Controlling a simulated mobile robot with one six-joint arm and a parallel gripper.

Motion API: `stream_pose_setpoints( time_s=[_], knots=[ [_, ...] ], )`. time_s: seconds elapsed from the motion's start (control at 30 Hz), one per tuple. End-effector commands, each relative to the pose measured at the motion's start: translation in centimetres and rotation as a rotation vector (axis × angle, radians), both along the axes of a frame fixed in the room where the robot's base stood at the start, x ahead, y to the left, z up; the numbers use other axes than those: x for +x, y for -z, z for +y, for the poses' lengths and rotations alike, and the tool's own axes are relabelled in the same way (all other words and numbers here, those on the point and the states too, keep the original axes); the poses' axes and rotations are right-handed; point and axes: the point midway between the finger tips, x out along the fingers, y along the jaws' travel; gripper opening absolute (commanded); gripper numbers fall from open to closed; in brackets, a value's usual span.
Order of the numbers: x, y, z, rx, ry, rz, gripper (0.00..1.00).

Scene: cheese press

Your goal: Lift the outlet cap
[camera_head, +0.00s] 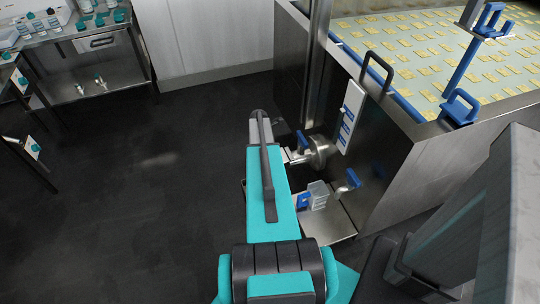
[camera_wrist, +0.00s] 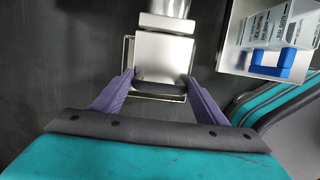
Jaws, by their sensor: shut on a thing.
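In the wrist view, the outlet cap (camera_wrist: 163,48) is a square, shiny steel piece with a thin wire loop around its lower part. It sits directly below the end of a steel outlet pipe (camera_wrist: 167,7); whether they touch is unclear. My gripper (camera_wrist: 158,86) has its two purple fingers on either side of the cap's lower end and wire loop, shut on it. In the head view, the outlet (camera_head: 318,152) leaves the side of the steel vat (camera_head: 385,150). My teal arm hides the gripper and most of the cap there.
A steel tray (camera_head: 330,225) stands below the outlet, with a labelled clear container with a blue clip (camera_wrist: 275,60) on it. Blue handles (camera_head: 352,179) stick out near the vat. Steel shelves (camera_head: 100,65) stand at the back left. The dark floor at left is clear.

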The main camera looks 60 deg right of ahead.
Motion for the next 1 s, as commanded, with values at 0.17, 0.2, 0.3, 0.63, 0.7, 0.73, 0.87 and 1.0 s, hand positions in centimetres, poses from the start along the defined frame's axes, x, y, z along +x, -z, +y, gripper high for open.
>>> stream_pose_setpoints(
  time_s=[0.17, 0.2, 0.3, 0.63, 0.7, 0.73, 0.87, 1.0],
  knots=[
    [0.1, -0.9, -0.5, -0.018, -0.013, 0.005, 0.27],
    [0.2, -0.9, -0.5, -0.018, -0.015, 0.006, 0.27],
    [0.4, -0.9, -0.3, -0.018, -0.019, 0.006, 0.27],
    [0.8, -0.9, 0.0, -0.019, -0.026, 0.005, 0.69],
    [0.8, -0.9, 0.0, -0.018, -0.026, 0.005, 0.81],
    [0.9, -0.9, 0.1, -0.017, -0.026, 0.005, 0.85],
    [0.9, -0.8, 0.2, -0.013, -0.026, 0.006, 0.85],
    [0.9, -0.8, 0.4, -0.012, -0.026, 0.006, 0.85]
  ],
)
